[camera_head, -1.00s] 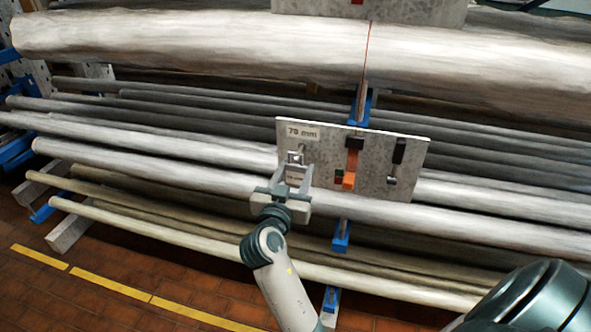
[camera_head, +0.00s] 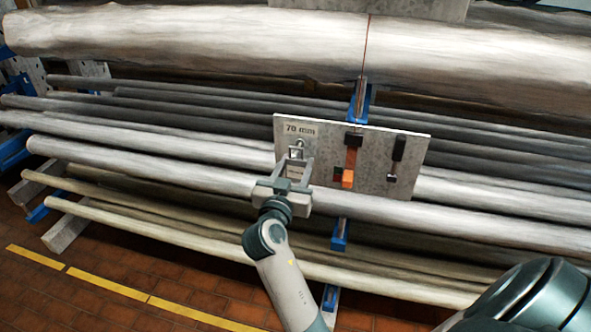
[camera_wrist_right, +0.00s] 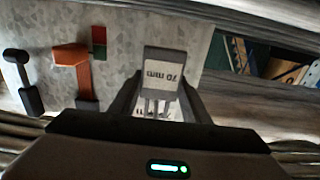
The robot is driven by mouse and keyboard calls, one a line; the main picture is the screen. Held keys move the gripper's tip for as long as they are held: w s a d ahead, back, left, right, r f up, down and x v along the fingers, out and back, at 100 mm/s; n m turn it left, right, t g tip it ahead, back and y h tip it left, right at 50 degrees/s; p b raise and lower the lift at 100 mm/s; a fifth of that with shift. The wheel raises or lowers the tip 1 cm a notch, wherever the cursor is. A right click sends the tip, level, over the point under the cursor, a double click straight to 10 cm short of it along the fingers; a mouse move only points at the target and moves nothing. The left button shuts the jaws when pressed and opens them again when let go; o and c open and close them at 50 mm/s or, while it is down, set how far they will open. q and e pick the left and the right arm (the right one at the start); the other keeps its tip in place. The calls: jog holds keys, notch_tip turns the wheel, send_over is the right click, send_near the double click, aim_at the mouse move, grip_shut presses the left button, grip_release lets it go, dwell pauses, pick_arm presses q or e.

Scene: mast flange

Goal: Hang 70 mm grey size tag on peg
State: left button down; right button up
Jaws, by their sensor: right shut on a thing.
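My right gripper (camera_head: 297,162) is in front of the left part of a speckled grey board and is shut on the 70 mm grey size tag (camera_head: 295,171). In the right wrist view the tag (camera_wrist_right: 163,72) sits between the two fingers, its white "70 mm" face upside down in that view. A small metal fitting, apparently the peg (camera_head: 297,150), shows just under the board's "70 mm" label (camera_head: 300,129). Tag and fitting overlap in the head view. I cannot tell whether they touch. My left gripper is not in view.
A thin red line (camera_head: 367,50) runs down over the large upper pipe. Yellow tape marks the brick floor.

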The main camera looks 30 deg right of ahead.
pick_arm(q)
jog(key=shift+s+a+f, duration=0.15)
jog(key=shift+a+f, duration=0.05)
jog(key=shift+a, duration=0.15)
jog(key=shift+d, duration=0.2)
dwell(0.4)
pick_arm(e)
jog(key=o, duration=1.1)
jog(key=shift+o, duration=0.2)
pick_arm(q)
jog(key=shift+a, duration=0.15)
pick_arm(e)
jog(key=shift+f, duration=0.1)
